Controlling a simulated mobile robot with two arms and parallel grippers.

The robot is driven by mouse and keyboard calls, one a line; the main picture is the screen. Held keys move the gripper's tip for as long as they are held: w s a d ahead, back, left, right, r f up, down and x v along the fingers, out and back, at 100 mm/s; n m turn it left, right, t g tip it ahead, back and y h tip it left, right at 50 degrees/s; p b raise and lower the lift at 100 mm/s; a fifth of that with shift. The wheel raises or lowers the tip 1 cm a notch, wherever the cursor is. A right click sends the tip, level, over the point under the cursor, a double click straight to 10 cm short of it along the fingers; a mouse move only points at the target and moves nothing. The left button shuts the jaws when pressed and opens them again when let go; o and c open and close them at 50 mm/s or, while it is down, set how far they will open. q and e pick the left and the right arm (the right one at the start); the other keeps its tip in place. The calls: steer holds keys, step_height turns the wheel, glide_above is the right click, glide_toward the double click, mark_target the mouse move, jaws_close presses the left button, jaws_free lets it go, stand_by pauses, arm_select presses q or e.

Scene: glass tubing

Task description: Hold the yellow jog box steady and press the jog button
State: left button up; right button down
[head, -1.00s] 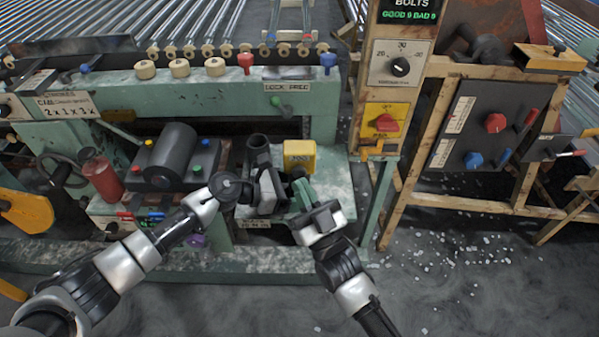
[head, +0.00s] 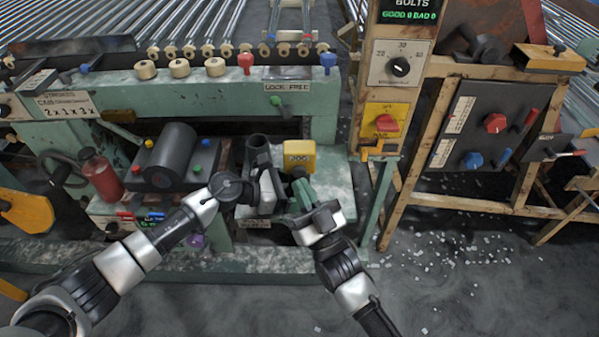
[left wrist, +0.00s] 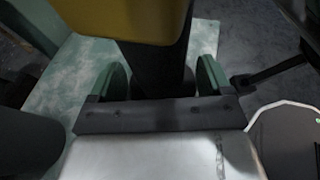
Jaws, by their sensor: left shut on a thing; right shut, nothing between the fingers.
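The yellow jog box (head: 300,152) stands upright on the green machine's ledge, with its front face toward me. Its jog button is too small to make out. In the left wrist view the yellow box (left wrist: 125,18) is at the top, above a dark stem (left wrist: 158,65). My left gripper (left wrist: 160,82) has its green fingers on both sides of that stem and is shut on it. In the head view the left gripper (head: 266,190) is just left of and below the box. My right gripper (head: 301,190) is shut and empty, just below the box; its fingertips are close together.
A dark upright tube (head: 257,145) stands left of the box, with a dark cylinder (head: 172,155) and a red bottle (head: 101,172) farther left. A wooden post with a red switch (head: 387,123) rises on the right.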

stand_by(0.3)
steer(key=shift+w, duration=0.4)
steer(key=shift+w, duration=0.45)
stand_by(0.6)
steer(key=shift+s, duration=0.95)
steer(key=s, duration=0.5)
steer(key=shift+w, duration=0.1)
stand_by(1.8)
